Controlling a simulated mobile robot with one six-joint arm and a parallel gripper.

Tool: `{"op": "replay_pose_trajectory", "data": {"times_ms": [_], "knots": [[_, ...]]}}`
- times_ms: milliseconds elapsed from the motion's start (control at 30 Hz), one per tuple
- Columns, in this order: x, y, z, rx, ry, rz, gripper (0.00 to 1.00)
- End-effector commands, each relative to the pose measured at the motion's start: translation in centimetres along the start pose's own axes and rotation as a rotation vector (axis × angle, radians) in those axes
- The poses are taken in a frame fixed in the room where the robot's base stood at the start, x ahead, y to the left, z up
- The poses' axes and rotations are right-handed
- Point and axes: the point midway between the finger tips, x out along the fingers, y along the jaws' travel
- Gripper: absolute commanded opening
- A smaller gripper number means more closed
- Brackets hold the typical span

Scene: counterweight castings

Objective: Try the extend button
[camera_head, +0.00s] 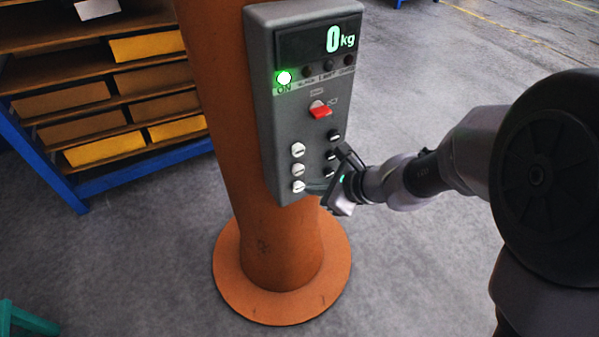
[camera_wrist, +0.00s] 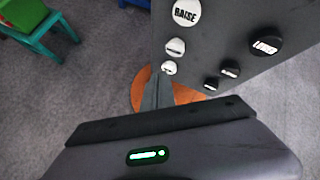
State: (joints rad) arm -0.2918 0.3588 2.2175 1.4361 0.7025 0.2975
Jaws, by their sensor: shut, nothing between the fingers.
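A grey control panel (camera_head: 290,120) is mounted on an orange column. Its left column has three white buttons; the top one (camera_wrist: 186,12) reads RAISE. The middle white button (camera_wrist: 175,47) and the lowest white button (camera_wrist: 169,68) have labels too small to read, so I cannot tell which is extend. My gripper (camera_head: 309,189) is shut and empty, its fingertips (camera_wrist: 158,79) right by the lowest white button, which also shows in the head view (camera_head: 298,187). I cannot tell whether they touch it. Black buttons, the top one (camera_wrist: 265,45) apparently reading LOWER, form the right column.
The display (camera_head: 335,40) reads 0 kg and the green ON lamp (camera_head: 284,77) is lit. A red switch (camera_head: 320,110) sits above the buttons. The orange column (camera_head: 225,100) stands on a round base. A shelf with yellow bins (camera_head: 105,149) is left; the floor at right is clear.

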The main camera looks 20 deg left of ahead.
Motion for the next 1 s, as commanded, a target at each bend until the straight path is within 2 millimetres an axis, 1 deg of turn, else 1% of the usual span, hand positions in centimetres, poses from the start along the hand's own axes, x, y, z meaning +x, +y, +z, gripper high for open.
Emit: {"op": "replay_pose_trajectory", "data": {"times_ms": [100,300,1000], "knots": [[-0.8,0.6,-0.7,0.001,0.001,-0.002,0.0],[-1.7,1.2,-1.3,0.0,0.0,-0.001,0.0],[-1.7,1.2,-1.3,0.0,0.001,0.0,0.0]]}}
